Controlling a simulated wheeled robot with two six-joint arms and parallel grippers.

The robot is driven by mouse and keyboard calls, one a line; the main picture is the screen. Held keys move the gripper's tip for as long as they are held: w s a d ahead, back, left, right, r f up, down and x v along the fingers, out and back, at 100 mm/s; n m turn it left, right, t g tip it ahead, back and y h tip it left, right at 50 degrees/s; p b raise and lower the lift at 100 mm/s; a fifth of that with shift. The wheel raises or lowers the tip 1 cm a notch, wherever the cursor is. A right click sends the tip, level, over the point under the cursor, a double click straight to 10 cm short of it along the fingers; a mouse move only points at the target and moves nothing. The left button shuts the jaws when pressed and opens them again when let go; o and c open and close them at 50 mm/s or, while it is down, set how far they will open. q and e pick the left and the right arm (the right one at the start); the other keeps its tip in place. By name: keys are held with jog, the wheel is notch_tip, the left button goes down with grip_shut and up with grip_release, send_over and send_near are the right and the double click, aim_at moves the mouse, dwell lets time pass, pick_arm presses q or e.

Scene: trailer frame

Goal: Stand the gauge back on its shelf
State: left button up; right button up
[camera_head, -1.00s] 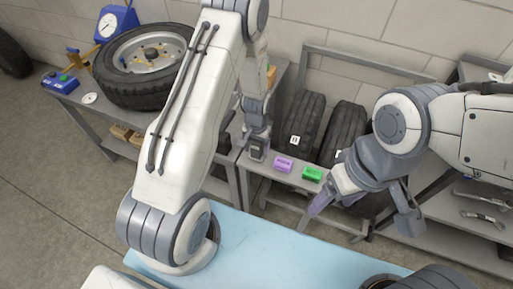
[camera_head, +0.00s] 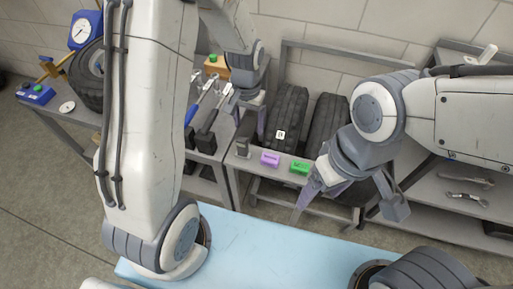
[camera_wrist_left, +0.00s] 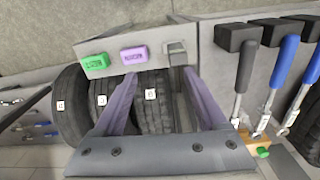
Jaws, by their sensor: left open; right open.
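A blue-cased round dial (camera_head: 82,28) stands at the back left; it is the only dial I see, and I cannot tell if it is the task's gauge. A small grey block (camera_head: 242,147) sits on the narrow grey shelf ledge (camera_head: 325,183), beside a purple labelled block (camera_head: 270,159) and a green one (camera_head: 299,168). My left gripper (camera_head: 250,122) is open and empty near the grey block; in the left wrist view its fingers (camera_wrist_left: 162,78) point at the ledge, apart from the block (camera_wrist_left: 176,52). My right gripper (camera_head: 352,205) is open and empty, right of the green block.
Black tyres (camera_head: 290,115) stand in a rack behind the ledge. Wrenches (camera_head: 466,200) lie on the right shelf. A light blue surface (camera_head: 265,245) lies in front. My left arm hides much of the left bench.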

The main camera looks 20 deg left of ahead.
pick_arm(q)
jog(key=s+d+r+m, duration=0.2)
jog(key=s+d+r, duration=0.5)
jog(key=s+d+r+m, duration=0.2)
jog(key=s, duration=0.5)
jog(key=s+d+r+m+h, duration=0.1)
jog(key=s+d+r+m, duration=0.1)
jog(key=s, duration=0.6)
jog(key=shift+r, duration=0.65)
